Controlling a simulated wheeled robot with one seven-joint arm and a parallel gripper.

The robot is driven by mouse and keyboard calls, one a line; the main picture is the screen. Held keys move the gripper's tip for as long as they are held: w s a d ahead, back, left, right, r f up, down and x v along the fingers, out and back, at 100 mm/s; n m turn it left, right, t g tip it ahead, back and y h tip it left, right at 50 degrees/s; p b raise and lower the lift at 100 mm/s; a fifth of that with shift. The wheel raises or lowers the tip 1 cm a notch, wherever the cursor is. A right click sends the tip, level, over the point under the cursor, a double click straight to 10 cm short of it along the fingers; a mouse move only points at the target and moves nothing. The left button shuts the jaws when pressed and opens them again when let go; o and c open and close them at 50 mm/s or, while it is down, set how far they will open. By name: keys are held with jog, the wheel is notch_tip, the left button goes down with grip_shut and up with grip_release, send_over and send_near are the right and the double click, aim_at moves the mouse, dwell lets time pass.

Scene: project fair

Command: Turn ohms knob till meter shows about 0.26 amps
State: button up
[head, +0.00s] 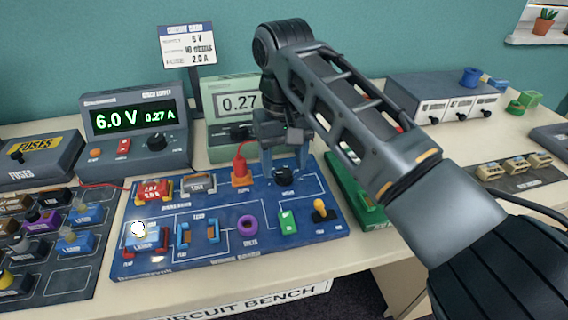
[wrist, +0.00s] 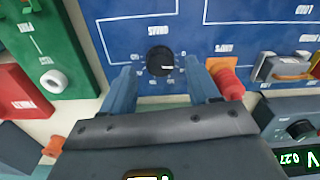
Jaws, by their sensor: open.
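The black ohms knob (head: 285,175) sits on the blue circuit board (head: 330,222), near its back right. In the wrist view the knob (wrist: 160,60) has a white pointer mark directed to the right. My gripper (head: 284,161) is open above it, pointing down. In the wrist view its two blue fingertips (wrist: 160,70) stand on either side of the knob, with gaps; I cannot tell how far above the board they are. The power supply (head: 135,118) shows 6.0 V and 0.27 A.
A red plug on an orange block (head: 241,172) stands close left of the knob. A green board (head: 355,195) is to the right. A circuit card (head: 187,45) stands at the back. Fuse and component trays (head: 75,270) lie left. A grey box (head: 445,95) is at back right.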

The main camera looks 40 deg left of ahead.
jog(key=shift+f, duration=0.95)
jog(key=c, duration=1)
jog(key=shift+r+p, duration=0.15)
jog(key=shift+p, duration=0.25)
jog(key=shift+p, duration=0.35)
jog(key=shift+m, duration=0.3)
jog(key=o, duration=1)
